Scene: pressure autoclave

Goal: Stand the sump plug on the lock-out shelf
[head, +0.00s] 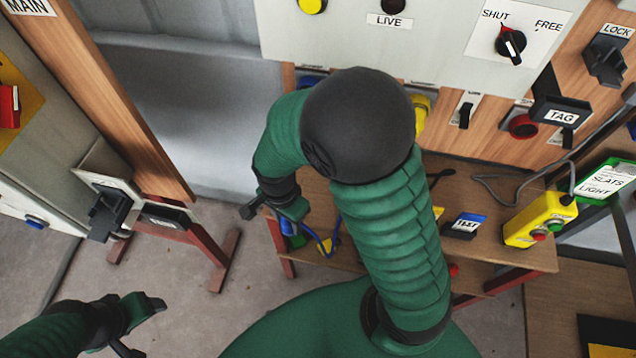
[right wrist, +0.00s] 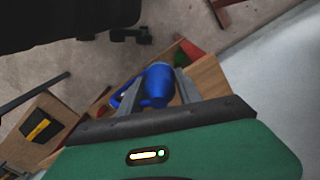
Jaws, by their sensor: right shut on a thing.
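My right gripper (head: 276,210) is at the left end of the wooden shelf, partly behind my arm. In the right wrist view its fingers (right wrist: 163,92) are shut on a blue rounded thing (right wrist: 158,84), seemingly the sump plug, with a blue loop beside it. In the head view a bit of blue (head: 289,227) shows below the fingers. The wooden shelf (head: 500,257), likely the lock-out shelf, stands below the panel; my arm hides its middle. I cannot tell whether the plug touches it. My left gripper (head: 146,328) is open and empty at the lower left.
The panel with a SHUT/FREE knob (head: 510,42) rises above.

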